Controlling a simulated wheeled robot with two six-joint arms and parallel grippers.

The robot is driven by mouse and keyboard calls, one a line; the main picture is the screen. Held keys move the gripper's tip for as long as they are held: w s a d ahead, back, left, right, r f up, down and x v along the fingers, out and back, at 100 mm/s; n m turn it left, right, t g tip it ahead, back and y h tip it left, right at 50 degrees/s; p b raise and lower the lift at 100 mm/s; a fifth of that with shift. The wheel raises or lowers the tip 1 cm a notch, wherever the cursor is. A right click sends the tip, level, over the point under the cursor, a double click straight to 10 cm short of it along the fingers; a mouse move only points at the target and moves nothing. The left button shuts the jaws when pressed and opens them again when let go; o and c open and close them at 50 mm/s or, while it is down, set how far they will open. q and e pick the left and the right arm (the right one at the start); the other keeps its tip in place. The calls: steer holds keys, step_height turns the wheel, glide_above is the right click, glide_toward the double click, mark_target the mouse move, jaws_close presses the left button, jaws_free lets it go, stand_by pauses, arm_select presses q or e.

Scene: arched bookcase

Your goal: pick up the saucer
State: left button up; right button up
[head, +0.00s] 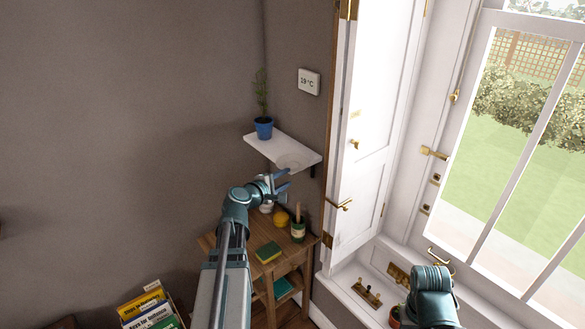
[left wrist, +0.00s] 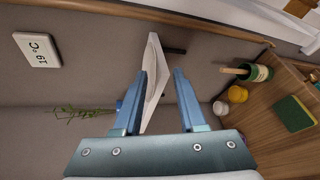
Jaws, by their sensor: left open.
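The saucer (head: 290,161) is a pale, see-through-looking dish lying on the front right part of the white wall shelf (head: 262,146). My left gripper (head: 282,185) is open and empty, just in front of and slightly below the shelf edge near the saucer. In the left wrist view my left gripper's fingers (left wrist: 159,72) stand apart, with the white shelf (left wrist: 152,62) seen nearly edge-on between and beyond them. I cannot make out the saucer clearly there. My right arm shows at the lower right of the head view, but its gripper is not seen.
A blue plant pot (head: 264,128) stands on the shelf's left part. Below is a wooden table (head: 238,254) with a yellow object (head: 281,218), a green jar (head: 298,232) and a sponge (head: 268,252). A white shutter (head: 372,130) stands right of the shelf.

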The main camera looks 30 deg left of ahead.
mark_target(292, 165)
arm_select(q)
steer(key=shift+b+x, duration=0.5)
steer(key=shift+x, duration=2.25)
steer(key=shift+a+r, duration=0.15)
steer(key=shift+r, duration=0.1)
jaws_close()
